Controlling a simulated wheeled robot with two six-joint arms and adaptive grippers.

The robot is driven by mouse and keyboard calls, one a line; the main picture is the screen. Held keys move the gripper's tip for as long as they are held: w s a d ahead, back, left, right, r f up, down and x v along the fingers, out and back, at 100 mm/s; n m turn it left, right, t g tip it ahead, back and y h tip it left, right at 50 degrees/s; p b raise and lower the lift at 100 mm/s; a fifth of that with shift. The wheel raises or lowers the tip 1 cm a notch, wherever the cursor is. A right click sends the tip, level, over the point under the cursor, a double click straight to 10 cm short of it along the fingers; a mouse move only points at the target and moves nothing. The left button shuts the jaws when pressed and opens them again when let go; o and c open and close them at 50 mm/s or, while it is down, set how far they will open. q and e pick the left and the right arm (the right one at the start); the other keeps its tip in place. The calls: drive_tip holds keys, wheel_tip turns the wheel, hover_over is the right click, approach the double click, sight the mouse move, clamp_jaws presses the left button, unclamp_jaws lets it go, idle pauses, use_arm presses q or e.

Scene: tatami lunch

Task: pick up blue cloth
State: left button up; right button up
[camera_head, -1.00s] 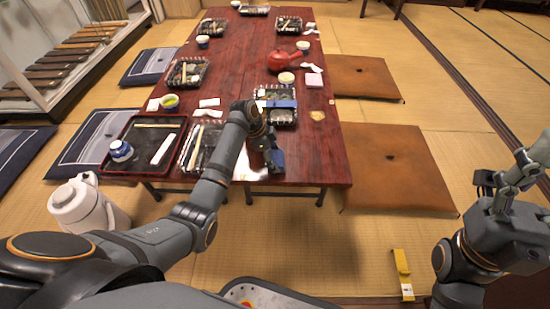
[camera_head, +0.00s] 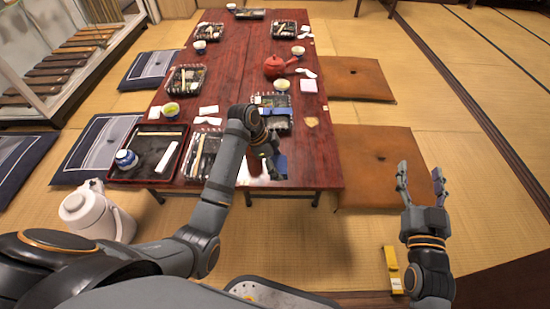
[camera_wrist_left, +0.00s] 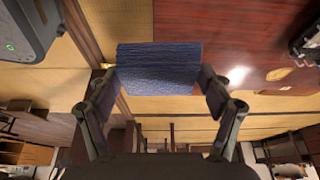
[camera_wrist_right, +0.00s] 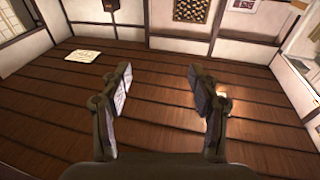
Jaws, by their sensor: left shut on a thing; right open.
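The blue cloth (camera_wrist_left: 158,66) shows in the left wrist view as a folded, textured blue block between the two fingers of my left gripper (camera_wrist_left: 160,82). My left gripper is shut on it. In the head view the cloth (camera_head: 280,166) shows at the near end of the red-brown table (camera_head: 230,80), partly hidden by my left gripper (camera_head: 266,160). The gap between cloth and tabletop cannot be told. My right gripper (camera_head: 420,185) is open and empty, off the table to the right, with its fingers pointing up. It also shows empty in the right wrist view (camera_wrist_right: 158,85).
A black tray (camera_head: 122,172) with a blue-white cup (camera_head: 127,159) stands at the table's near left. A lunch box with a blue strip (camera_head: 275,111) lies just beyond my left gripper. A red teapot (camera_head: 275,67) is farther back. A white jug (camera_head: 90,212) and brown cushions (camera_head: 378,160) lie beside the table.

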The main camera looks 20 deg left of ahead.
sight(282, 172)
use_arm(q)
drive_tip(key=s, duration=0.1)
drive_tip(key=d+r+p, duration=0.1)
drive_tip(key=s, duration=0.1)
drive_tip(key=shift+s+d+r, duration=0.3)
drive_tip(key=shift+s+d, duration=0.05)
use_arm(e)
drive_tip(key=s+f+g, duration=0.4)
drive_tip(key=f+g, duration=0.2)
drive_tip(key=f, duration=0.8)
use_arm(q)
drive_tip(key=shift+s+d+r+p, duration=0.25)
drive_tip(key=shift+s+p, duration=0.1)
drive_tip(key=shift+s, duration=0.1)
drive_tip(key=shift+s+d+r+p, duration=0.15)
drive_tip(key=shift+s+d+p, duration=0.15)
drive_tip(key=shift+s, duration=0.1)
drive_tip(key=shift+s+d+r+p, duration=0.2)
drive_tip(key=shift+s+d+p, duration=0.05)
drive_tip(key=shift+s, duration=0.2)
drive_tip(key=shift+s+d+r+p, duration=0.2)
drive_tip(key=shift+s+d, duration=0.05)
drive_tip(key=shift+s, duration=0.2)
use_arm(e)
drive_tip(key=s+a+f+g, duration=0.1)
drive_tip(key=s+f+g, duration=0.7)
drive_tip(key=s+f, duration=0.3)
drive_tip(key=shift+s+a, duration=0.3)
drive_tip(key=shift+s, duration=0.7)
